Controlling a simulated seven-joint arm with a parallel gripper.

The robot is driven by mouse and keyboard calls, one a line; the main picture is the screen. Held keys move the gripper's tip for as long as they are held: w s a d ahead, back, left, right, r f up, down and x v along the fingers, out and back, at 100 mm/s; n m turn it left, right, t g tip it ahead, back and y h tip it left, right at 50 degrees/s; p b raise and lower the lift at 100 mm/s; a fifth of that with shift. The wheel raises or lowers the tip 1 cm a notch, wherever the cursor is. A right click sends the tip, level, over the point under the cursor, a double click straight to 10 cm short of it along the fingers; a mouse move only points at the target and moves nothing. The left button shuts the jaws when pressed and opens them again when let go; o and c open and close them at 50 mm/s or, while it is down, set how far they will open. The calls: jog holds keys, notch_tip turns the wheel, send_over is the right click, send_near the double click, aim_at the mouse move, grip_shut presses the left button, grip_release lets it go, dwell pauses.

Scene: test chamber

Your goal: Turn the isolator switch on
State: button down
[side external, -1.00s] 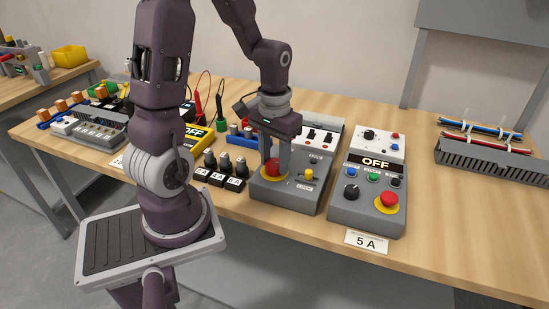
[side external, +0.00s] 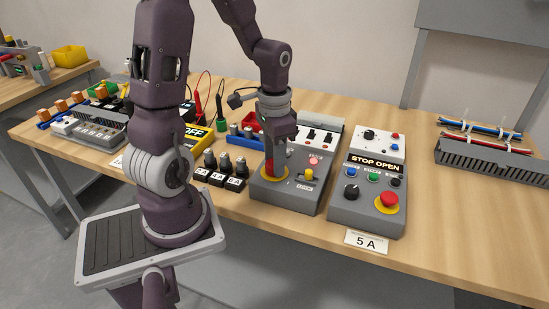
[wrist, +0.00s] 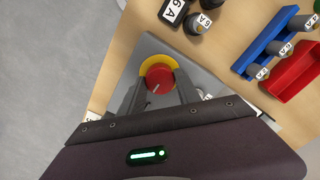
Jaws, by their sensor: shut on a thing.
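The isolator is a grey box (side external: 290,200) on the bench with a red rotary knob (side external: 268,168) on a yellow round plate (side external: 274,179). My gripper (side external: 272,160) points down over it and is shut on the red knob. In the wrist view the red knob (wrist: 158,75) sits between my two fingers (wrist: 158,92), with the yellow plate (wrist: 157,59) showing around its far side. The fingers partly hide the knob in the side view.
The right-hand control box has a red mushroom button (side external: 388,201). Several black fuse holders (side external: 222,165) stand left of the isolator.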

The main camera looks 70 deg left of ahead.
dwell(0.3)
jog(key=c, duration=0.9)
grip_release()
jog(key=shift+o, duration=0.2)
